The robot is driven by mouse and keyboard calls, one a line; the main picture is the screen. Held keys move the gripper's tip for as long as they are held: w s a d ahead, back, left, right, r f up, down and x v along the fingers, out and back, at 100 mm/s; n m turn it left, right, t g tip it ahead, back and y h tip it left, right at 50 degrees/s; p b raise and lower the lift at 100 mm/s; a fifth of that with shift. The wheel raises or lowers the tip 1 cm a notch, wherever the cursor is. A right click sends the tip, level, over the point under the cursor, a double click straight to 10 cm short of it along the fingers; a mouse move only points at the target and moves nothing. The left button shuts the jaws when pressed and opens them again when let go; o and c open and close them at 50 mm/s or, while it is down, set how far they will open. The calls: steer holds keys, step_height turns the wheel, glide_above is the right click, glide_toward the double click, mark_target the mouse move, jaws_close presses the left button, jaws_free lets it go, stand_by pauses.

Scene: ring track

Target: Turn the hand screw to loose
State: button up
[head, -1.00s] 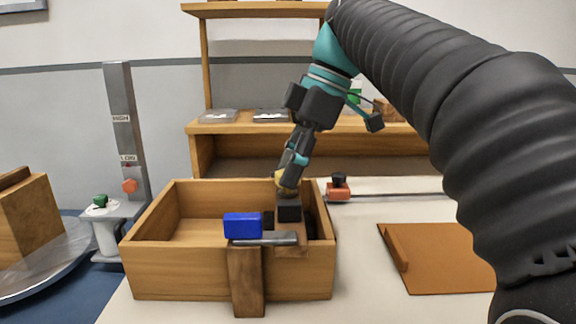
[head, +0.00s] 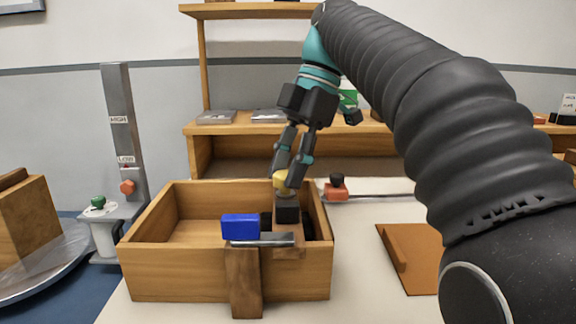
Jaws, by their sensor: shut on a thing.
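A yellow knob (head: 281,182), which looks like the hand screw, sits upright on top of a black block (head: 286,210) on a brown wooden post (head: 289,235) at the right part of an open wooden box (head: 225,280). My gripper (head: 287,178) comes down from above with its dark fingers on either side of the yellow knob, shut on it. The fingers hide part of the knob. Its turn marks, if any, are too small to tell.
A blue block (head: 240,227) and a grey metal bar (head: 262,240) sit at the box's front wall. An orange piece with a black knob (head: 336,189) on a rod is right of the box. A brown board (head: 425,255) lies on the pale table. A shelf (head: 240,127) stands behind.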

steer(key=shift+f, duration=0.15)
steer(key=o, duration=1.1)
steer(key=shift+a, duration=0.1)
